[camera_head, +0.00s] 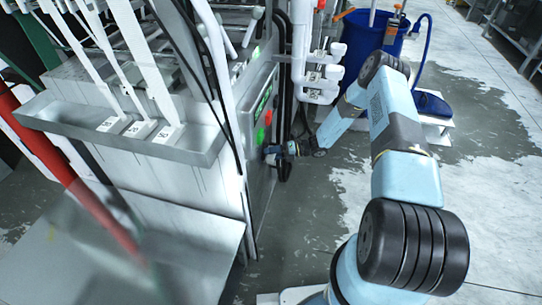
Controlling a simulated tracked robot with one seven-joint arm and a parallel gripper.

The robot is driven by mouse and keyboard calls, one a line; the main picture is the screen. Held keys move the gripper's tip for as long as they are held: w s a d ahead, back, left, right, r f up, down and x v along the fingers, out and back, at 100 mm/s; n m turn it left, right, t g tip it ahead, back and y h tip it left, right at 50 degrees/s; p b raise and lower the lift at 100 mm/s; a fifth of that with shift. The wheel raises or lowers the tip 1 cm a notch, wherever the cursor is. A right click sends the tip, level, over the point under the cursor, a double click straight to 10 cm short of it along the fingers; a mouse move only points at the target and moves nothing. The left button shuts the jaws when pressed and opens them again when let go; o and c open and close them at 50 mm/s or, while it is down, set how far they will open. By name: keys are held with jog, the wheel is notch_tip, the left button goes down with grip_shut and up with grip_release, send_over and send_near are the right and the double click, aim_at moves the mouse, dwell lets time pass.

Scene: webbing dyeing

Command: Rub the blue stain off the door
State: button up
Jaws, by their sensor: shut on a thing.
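The upright side face of the white machine (259,190) is seen at a steep angle; it appears to be the door. My gripper (274,153) is at this face, below the red button, with its fingers pointing left toward it. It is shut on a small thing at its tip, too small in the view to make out. I cannot tell whether that thing touches the face. A small bluish patch (271,159) shows by the fingertips; I cannot tell whether it is the stain or part of what I hold.
A green display and red button (260,136) sit just above my gripper. White pipes (318,75) and dark hoses stand close behind it. A blue bin (365,40) stands farther back. Wet floor (300,215) lies clear in front of the face.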

aim_at(273, 160)
jog(key=shift+s+a, duration=0.3)
jog(key=shift+s, duration=0.65)
jog(key=shift+s+a, duration=0.3)
jog(key=shift+s, duration=0.65)
jog(key=shift+s+a, duration=0.3)
jog(key=shift+s, duration=0.35)
jog(key=shift+s+a, duration=0.25)
jog(key=shift+s, duration=0.4)
jog(key=shift+s+a, duration=0.3)
jog(key=shift+s, duration=0.35)
jog(key=shift+s+a, duration=0.3)
jog(key=shift+s, duration=0.6)
jog(key=shift+s+a, duration=0.25)
jog(key=shift+s, duration=0.65)
jog(key=s+d, duration=0.2)
jog(key=d, duration=0.3)
jog(key=shift+d, duration=0.35)
jog(key=shift+d, duration=0.1)
jog(key=shift+s+d, duration=0.3)
jog(key=shift+d, duration=0.35)
jog(key=shift+s+d, duration=0.25)
jog(key=shift+d, duration=0.4)
